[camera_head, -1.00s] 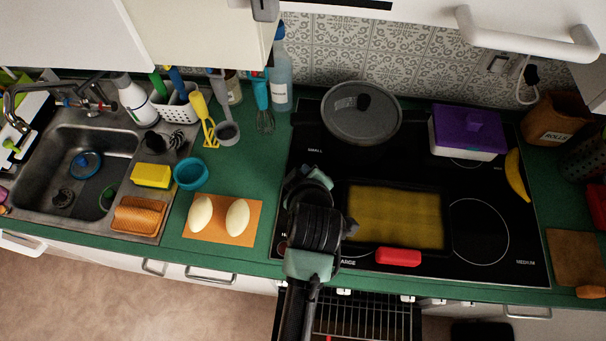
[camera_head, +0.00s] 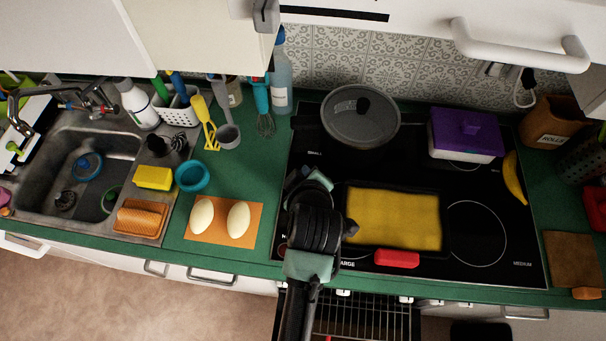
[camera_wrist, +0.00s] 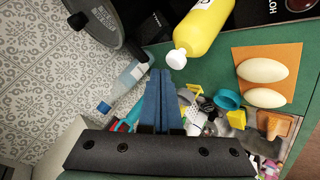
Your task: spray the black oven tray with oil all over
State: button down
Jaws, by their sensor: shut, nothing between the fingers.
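The black oven tray (camera_head: 442,220) lies on the hob, its floor covered by an even yellow layer (camera_head: 392,218). It has a red grip at its front edge. My gripper (camera_head: 318,180) is over the left part of the hob, left of the tray. In the wrist view its blue-grey fingers (camera_wrist: 174,62) are shut together and empty. A yellow bottle with a white cap (camera_wrist: 205,28) shows just beyond the fingertips; I cannot tell whether they touch. I cannot make this bottle out in the head view, where my arm covers that area.
A lidded grey pot (camera_head: 360,115) stands behind the tray. A purple-lidded box (camera_head: 466,132) and a banana (camera_head: 514,178) are at the right. An orange board (camera_head: 222,232) with two white ovals lies left of the hob. The oven below (camera_head: 365,315) is open.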

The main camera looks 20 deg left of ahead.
jog(key=shift+r, duration=0.35)
notch_tip(320, 180, up, 6)
jog(key=p, duration=0.5)
jog(key=shift+f, duration=0.15)
dwell(0.7)
